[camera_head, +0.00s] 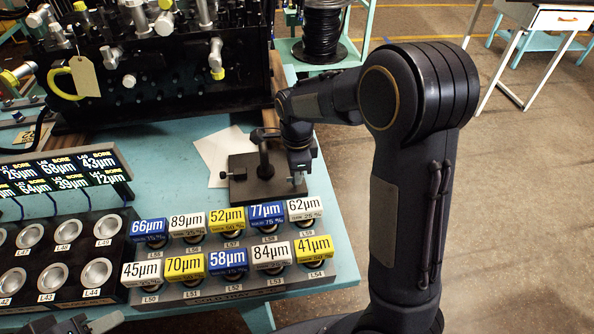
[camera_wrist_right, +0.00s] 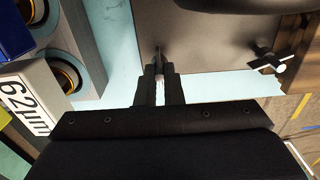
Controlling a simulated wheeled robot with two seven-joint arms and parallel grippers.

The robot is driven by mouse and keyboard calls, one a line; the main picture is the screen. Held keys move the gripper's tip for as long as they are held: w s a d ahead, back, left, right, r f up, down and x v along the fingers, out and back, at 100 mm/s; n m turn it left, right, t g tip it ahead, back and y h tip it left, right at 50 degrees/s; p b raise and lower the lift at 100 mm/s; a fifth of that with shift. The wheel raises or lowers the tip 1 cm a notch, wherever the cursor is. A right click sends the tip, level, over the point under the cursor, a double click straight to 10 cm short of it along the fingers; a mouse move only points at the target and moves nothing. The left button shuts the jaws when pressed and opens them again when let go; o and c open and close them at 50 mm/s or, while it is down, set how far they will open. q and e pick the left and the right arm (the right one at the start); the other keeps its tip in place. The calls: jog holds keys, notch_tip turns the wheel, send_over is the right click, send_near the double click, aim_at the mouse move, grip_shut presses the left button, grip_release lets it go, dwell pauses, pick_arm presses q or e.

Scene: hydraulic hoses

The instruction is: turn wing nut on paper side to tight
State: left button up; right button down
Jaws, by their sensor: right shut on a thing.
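A dark fixture plate (camera_head: 240,185) with an upright post and a short arm sits on the teal bench. White paper sheets (camera_head: 212,150) lie against its far left side. My right gripper (camera_head: 297,180) reaches down at the plate's right edge. In the right wrist view, its fingers (camera_wrist_right: 158,78) are shut on a small dark wing nut (camera_wrist_right: 158,58) at the plate's edge. A second wing nut (camera_wrist_right: 272,62), dark with pale ends, stands free at the plate's far corner. A dark part at the bottom left may be my left gripper.
Labelled bore blocks (camera_head: 228,238) stand in two rows in front of the plate. A rack of round sockets (camera_head: 68,248) is at the left. The black hydraulic manifold (camera_head: 165,85) stands behind. A hose spool (camera_head: 322,30) is beyond. Bare bench lies left of the plate.

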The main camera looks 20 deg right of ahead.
jog(key=shift+r, duration=0.1)
jog(key=c, duration=1.6)
grip_release()
jog(key=shift+o, duration=0.2)
notch_tip(320, 180, up, 8)
jog(key=shift+f, duration=0.15)
